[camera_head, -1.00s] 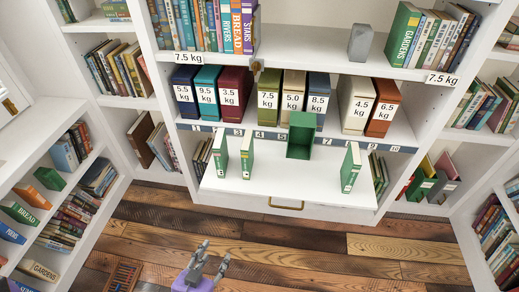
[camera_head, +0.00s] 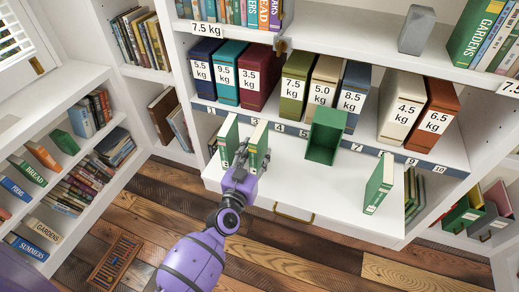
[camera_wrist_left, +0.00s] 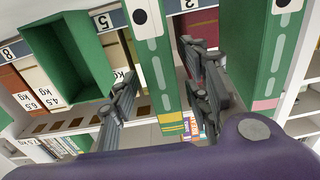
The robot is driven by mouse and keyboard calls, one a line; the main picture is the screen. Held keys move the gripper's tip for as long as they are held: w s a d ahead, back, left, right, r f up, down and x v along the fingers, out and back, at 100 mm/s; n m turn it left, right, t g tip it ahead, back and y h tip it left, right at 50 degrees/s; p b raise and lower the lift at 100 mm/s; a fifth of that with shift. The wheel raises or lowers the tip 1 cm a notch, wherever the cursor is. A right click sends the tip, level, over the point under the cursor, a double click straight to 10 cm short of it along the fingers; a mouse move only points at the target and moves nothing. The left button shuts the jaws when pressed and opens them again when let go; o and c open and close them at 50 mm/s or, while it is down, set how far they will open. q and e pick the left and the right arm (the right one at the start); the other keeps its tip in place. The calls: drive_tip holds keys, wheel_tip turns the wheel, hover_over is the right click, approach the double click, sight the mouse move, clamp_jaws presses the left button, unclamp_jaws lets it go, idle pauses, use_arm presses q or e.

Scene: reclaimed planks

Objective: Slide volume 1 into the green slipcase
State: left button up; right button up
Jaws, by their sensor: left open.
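The green slipcase (camera_head: 325,137) stands on the pull-out shelf with its open side facing me, and it looks empty. Three slim green volumes stand upright apart: a left one (camera_head: 228,140), a middle one (camera_head: 259,140) and a right one (camera_head: 379,187). Their volume numbers are too small to read, so I cannot tell which is volume 1. My left gripper (camera_head: 252,162) is open at the middle volume. In the left wrist view its fingers (camera_wrist_left: 160,88) are on either side of that volume's spine (camera_wrist_left: 150,52), with the slipcase (camera_wrist_left: 72,62) to the left. My right gripper is out of view.
The left volume (camera_wrist_left: 266,50) stands close beside the gripper. Weight-labelled box files, such as the olive one (camera_head: 296,85), line the shelf behind. The white pull-out shelf (camera_head: 290,186) is clear between the slipcase and the right volume.

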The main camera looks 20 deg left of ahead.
use_arm(q)
drive_tip(key=w, duration=0.4)
drive_tip(key=shift+a+f, duration=0.2)
drive_tip(key=shift+r, duration=0.1)
clamp_jaws()
